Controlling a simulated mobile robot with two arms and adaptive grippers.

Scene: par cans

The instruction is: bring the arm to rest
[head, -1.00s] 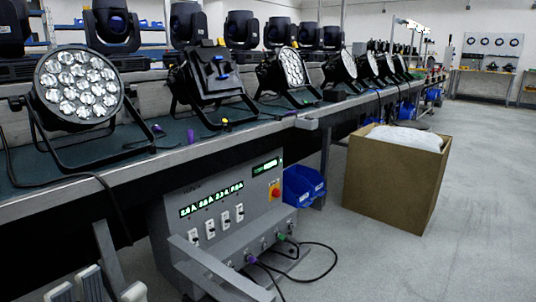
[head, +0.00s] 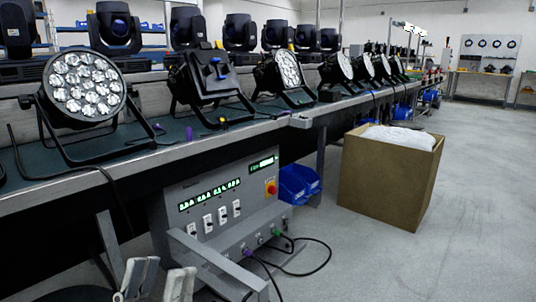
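My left gripper (head: 160,282) shows at the bottom left edge of the head view, low in front of the bench. Its two pale grey fingers stand upright with a gap between them, and I see nothing held in the gap. The rest of that hand is cut off by the lower edge. My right gripper is not in view. A par can (head: 82,88) with a round cluster of lenses faces me on the bench at the left. A second par can (head: 205,78) beside it shows its dark back, and a third par can (head: 288,70) stands further along.
The bench edge (head: 150,158) runs from lower left to far right. Under it a grey power box (head: 228,205) with green displays, switches and plugged cables stands close to the gripper's right. A blue bin (head: 293,187) and a cardboard box (head: 383,185) stand beyond. The floor at right is clear.

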